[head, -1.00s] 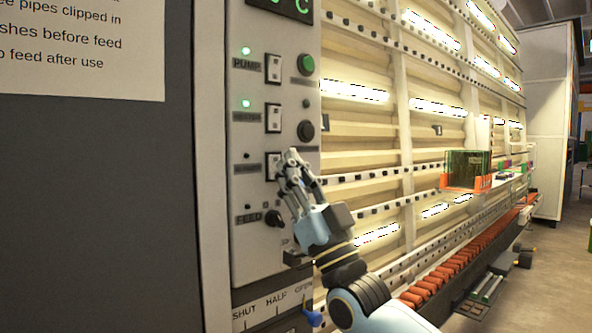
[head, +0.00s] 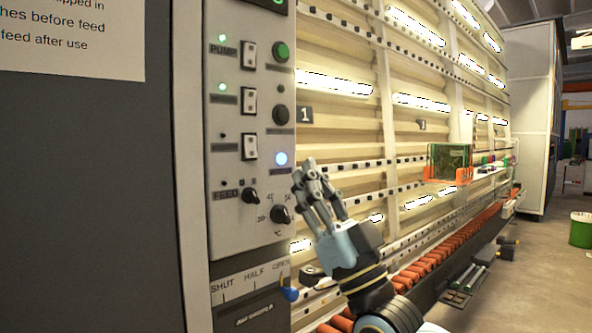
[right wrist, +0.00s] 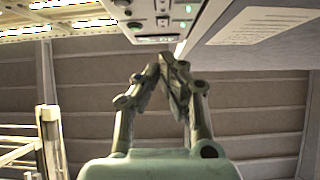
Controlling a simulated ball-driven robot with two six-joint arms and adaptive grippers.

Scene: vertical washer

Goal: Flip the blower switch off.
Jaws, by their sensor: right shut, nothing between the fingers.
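The grey control panel (head: 235,200) in the head view carries three white rocker switches in a column. The top one (head: 249,55) is labelled PUMP, with a green lamp lit; the middle switch (head: 249,101) also has a lit green lamp. The lowest rocker switch (head: 250,147) has a dark lamp (head: 222,135) beside it; its label is too blurred to read for sure. My right gripper (head: 309,168) is shut and empty, right of the panel and apart from the lowest switch. It shows shut in the right wrist view (right wrist: 170,62). My left gripper is out of view.
A FEED knob (head: 250,196) and a temperature dial (head: 281,214) sit below the switches. A pale blue light (head: 281,158) glows right of the lowest switch. A blue-tipped lever (head: 289,294) is below. Orange rollers (head: 440,269) run along the washer's right.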

